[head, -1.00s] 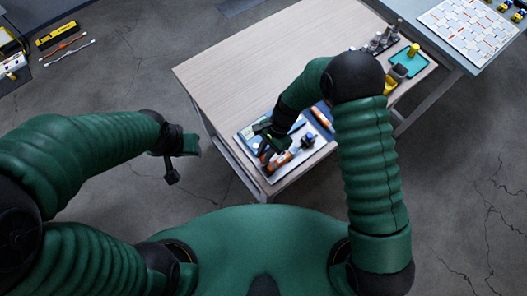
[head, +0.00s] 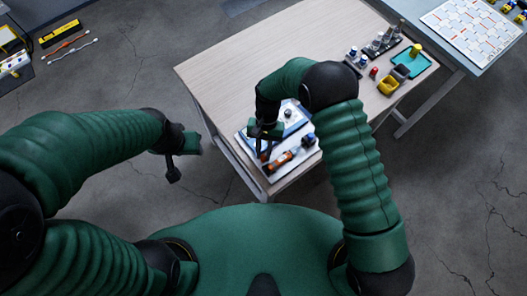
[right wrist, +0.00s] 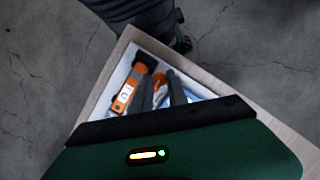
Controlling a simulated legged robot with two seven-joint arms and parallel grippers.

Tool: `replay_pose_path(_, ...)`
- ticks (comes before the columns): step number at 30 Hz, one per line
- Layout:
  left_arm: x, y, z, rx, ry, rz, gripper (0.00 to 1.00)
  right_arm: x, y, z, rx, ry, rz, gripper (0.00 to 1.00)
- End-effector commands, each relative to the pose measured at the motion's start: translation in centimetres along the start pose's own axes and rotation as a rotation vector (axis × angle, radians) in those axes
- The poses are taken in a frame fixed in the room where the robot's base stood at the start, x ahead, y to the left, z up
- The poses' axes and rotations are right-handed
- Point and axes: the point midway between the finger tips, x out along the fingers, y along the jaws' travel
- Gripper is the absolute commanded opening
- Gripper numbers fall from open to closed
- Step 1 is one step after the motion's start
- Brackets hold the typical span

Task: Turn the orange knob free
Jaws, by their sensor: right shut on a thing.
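My right gripper (head: 264,142) is low over the white tray (head: 274,183) at the table's near corner. In the right wrist view, its dark fingers are shut around a small orange and white piece (right wrist: 160,88), which looks like the orange knob. The fingers hide much of it, so I cannot tell whether it is seated or free. An orange tool with a black end (right wrist: 126,94) lies beside it in the tray; it also shows in the head view (head: 281,160). My left gripper (head: 176,160) hangs over the floor, away from the table; its jaw opening is unclear.
A dark blue round part (head: 308,140) sits near the tray's right side. A yellow bin (head: 388,86), a grey bin (head: 401,72) and a teal tray (head: 423,66) stand farther back. The left part of the wooden tabletop (head: 235,70) is clear.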

Motion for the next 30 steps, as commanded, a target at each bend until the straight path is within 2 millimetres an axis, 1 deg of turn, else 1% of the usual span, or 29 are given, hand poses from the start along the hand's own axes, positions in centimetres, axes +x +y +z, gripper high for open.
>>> replay_pose_path(1,0.02,0.0,0.0,0.0,0.0,0.0,0.43,-0.35,0.04,-0.65,-0.007,0.019,0.0,0.0)
replay_pose_path(16,0.03,0.0,0.01,0.0,0.0,0.0,0.43,-0.42,-0.08,-0.62,-0.024,0.019,0.007,0.0)
replay_pose_path(17,0.03,0.0,0.01,0.0,0.0,0.0,0.43,-0.42,-0.08,-0.62,-0.024,0.019,0.007,0.21)
replay_pose_path(21,0.03,0.0,0.01,0.0,0.0,0.0,0.43,-0.32,-0.13,-0.44,-0.025,0.014,0.008,0.39)
replay_pose_path(22,0.03,0.0,0.01,0.0,0.0,0.0,0.43,-0.3,-0.14,-0.39,-0.025,0.013,0.008,0.41)
replay_pose_path(30,0.04,0.0,0.01,0.0,0.0,0.0,0.43,-0.21,-0.16,-0.07,-0.026,0.008,0.009,0.41)
